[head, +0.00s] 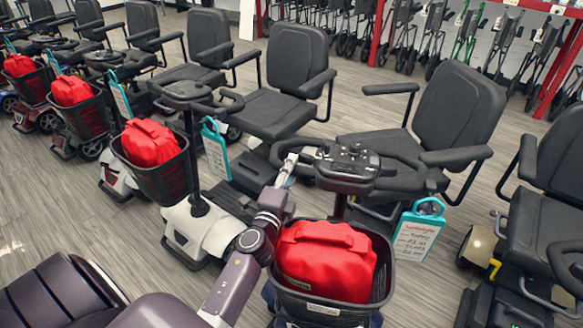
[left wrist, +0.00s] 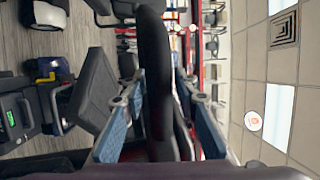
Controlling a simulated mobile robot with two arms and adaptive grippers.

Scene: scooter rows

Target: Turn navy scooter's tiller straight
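The navy scooter shows small dark blue body parts (head: 376,319) below its black front basket (head: 383,296), at the bottom centre of the head view. Its black tiller head (head: 348,166) stands behind the basket, with loop handles to the left and right. My left gripper (head: 288,167) is at the left loop handle. In the left wrist view, a black handle bar (left wrist: 155,75) runs between the blue-padded fingers of my left gripper (left wrist: 163,115). The fingers are apart, with gaps showing beside the bar. The lower part of the tiller is hidden by the basket. My right gripper is not in view.
A red bag (head: 325,261) fills the basket. A teal tag (head: 420,231) hangs right of the tiller. A white-fronted scooter (head: 203,230) stands close on the left, another scooter (head: 540,215) on the right. Walkers hang on a red rack (head: 381,30) behind.

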